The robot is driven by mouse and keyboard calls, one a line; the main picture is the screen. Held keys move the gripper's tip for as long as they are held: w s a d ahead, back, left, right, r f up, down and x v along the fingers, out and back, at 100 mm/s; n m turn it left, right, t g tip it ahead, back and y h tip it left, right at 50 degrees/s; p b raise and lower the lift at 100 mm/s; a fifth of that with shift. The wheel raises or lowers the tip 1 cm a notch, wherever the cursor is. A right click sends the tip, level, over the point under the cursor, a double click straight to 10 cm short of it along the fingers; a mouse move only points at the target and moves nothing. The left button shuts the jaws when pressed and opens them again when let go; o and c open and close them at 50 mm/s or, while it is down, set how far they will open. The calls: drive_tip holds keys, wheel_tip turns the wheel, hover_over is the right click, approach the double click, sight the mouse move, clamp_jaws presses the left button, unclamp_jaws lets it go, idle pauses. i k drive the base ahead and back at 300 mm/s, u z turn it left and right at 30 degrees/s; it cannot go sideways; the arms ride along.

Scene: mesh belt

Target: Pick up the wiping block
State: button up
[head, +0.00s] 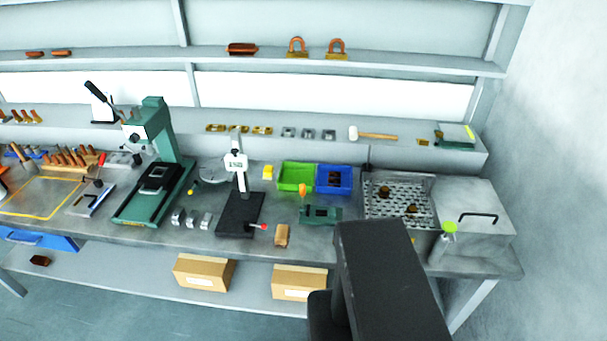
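A small tan block (281,236), which looks like the wiping block, stands near the front edge of the grey workbench (330,250). It is right of the black-based measuring stand and in front of a small green device (321,214). Nothing touches it that I can see. A dark grey link of my arm rises from the bottom, right of the block, and covers part of the bench front. My gripper does not show, so its opening and contents cannot be seen.
The measuring stand (238,210) has a red-tipped lever close left of the block. Green (295,177) and blue (333,180) bins stand behind. A mesh-topped tank (400,197) and a grey lidded box (470,215) are at right. A green press (160,150) is at left.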

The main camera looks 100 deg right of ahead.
sight(268, 172)
drive_tip(key=k, duration=1.1)
drive_tip(key=z, duration=1)
drive_tip(key=i, duration=1)
drive_tip(key=u, duration=0.05)
